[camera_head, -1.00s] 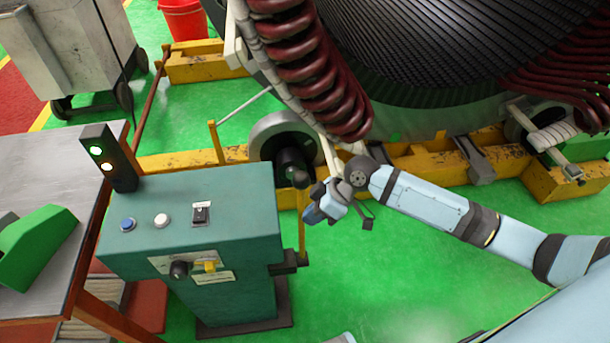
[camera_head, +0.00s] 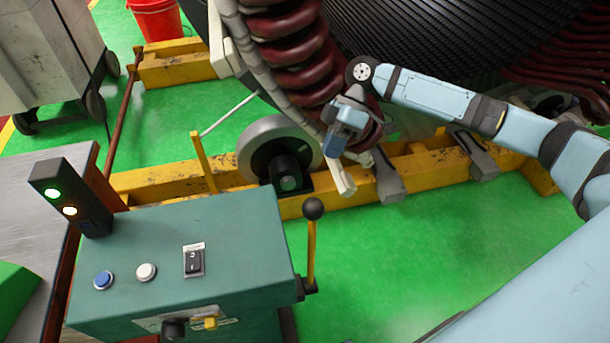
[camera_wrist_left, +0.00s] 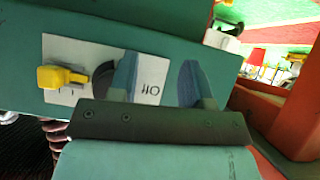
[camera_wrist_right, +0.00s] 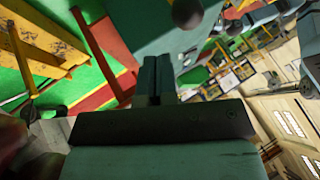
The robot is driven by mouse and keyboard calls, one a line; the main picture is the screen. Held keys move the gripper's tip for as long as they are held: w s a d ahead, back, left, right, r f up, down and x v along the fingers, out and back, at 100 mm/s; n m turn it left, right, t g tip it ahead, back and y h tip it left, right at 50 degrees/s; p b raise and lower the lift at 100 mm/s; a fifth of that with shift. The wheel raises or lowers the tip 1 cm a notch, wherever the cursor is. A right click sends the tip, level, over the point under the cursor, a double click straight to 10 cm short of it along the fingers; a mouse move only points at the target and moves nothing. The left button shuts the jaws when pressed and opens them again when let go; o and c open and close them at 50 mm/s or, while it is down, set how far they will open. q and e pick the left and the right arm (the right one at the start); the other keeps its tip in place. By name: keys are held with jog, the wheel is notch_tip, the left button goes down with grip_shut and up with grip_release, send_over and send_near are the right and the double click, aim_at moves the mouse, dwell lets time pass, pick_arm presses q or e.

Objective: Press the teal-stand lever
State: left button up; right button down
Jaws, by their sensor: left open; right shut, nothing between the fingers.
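The teal stand (camera_head: 170,250) is at lower left in the head view. Its lever, a yellow rod with a black ball knob (camera_head: 313,208), stands nearly upright at the stand's right side. My right gripper (camera_head: 335,145) is shut and empty, above and slightly right of the knob in the picture, apart from it. In the right wrist view its closed fingers (camera_wrist_right: 156,75) point toward the stand, with a dark ball (camera_wrist_right: 187,12) at the top edge. My left gripper (camera_wrist_left: 158,75) is open at the stand's front, by a black knob (camera_wrist_left: 103,72) and yellow switch (camera_wrist_left: 62,77); the head view does not show it.
The stand's top has a blue button (camera_head: 103,280), a white button (camera_head: 146,271), a black rocker switch (camera_head: 193,261) and a signal light (camera_head: 70,197). Behind are a yellow beam (camera_head: 415,172), a grey roller (camera_head: 270,145) and red coils (camera_head: 285,60). Green floor right of the lever is clear.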

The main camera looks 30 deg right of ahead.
pick_arm(q)
jog(key=shift+s+f, duration=0.2)
jog(key=shift+s, duration=0.4)
pick_arm(e)
jog(key=x, duration=1)
jog(key=shift+s, duration=0.2)
pick_arm(q)
jog(key=shift+a, duration=0.1)
pick_arm(e)
jog(key=shift+s+r, duration=0.1)
